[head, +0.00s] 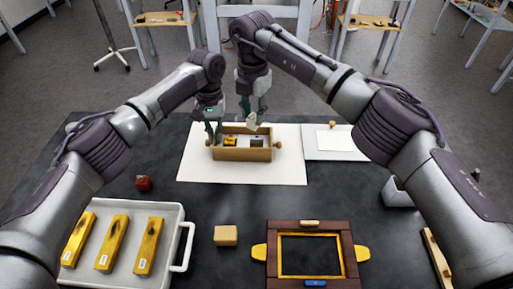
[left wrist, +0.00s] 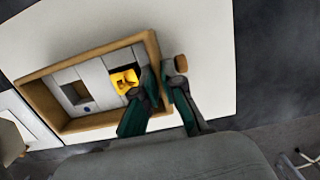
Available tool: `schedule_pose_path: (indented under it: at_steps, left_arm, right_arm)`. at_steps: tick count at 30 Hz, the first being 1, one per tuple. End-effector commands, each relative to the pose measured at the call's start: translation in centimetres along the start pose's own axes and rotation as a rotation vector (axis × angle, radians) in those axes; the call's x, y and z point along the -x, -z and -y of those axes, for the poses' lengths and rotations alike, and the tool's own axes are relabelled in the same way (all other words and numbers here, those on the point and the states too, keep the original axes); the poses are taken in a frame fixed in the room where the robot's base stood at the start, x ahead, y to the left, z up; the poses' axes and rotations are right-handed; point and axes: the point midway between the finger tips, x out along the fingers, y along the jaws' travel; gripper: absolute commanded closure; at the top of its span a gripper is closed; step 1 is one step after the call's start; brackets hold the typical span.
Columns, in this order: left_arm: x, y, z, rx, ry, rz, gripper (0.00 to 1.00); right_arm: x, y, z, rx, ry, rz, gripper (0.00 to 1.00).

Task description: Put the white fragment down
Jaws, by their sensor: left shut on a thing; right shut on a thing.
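The white fragment (head: 252,121) is a small pale piece held at the tips of my right gripper (head: 251,112), above the wooden box in the head view. The box (head: 241,155) is shallow and has a round knob at each end. It holds a yellow piece (head: 230,141) at left and grey inserts with a dark recess; the yellow piece (left wrist: 125,80) also shows in the left wrist view. My left gripper (head: 213,132) is shut on the box's left end wall, near the knob (left wrist: 180,63). The fragment's underside is hidden.
The box stands on a white sheet (head: 205,168). A white board (head: 320,151) lies to its right. In front are a white tray (head: 168,235) with gold bars, a dark red object (head: 143,183), a wooden block (head: 226,235) and a dark wooden frame (head: 350,255).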

Motion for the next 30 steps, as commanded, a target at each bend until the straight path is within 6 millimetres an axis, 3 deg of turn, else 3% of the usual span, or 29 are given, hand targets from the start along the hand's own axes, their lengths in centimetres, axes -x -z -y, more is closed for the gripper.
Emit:
schedule_pose_path:
  at_steps: [6, 12, 17, 24, 30]
  left_arm:
    - [0.0, 0.0, 0.0, 0.000, 0.000, 0.000, 1.00]
    - [0.0, 0.0, 0.0, 0.000, 0.000, 0.000, 1.00]
    - [0.0, 0.0, 0.0, 0.000, 0.000, 0.000, 1.00]
    - [0.0, 0.0, 0.0, 0.000, 0.000, 0.000, 1.00]
    - [0.0, 0.0, 0.0, 0.000, 0.000, 0.000, 1.00]
  right_arm:
    - [-0.2, -1.1, -0.3, -0.556, 0.000, -0.001, 1.00]
    - [-0.4, -1.6, -0.3, -0.902, 0.000, 0.000, 1.00]
    - [-0.9, -1.8, -0.3, -1.025, 0.001, -0.001, 1.00]
    - [-5.1, -1.8, -0.3, -1.047, 0.003, -0.001, 1.00]
    - [-7.0, -1.8, -0.3, -1.045, 0.001, 0.000, 1.00]
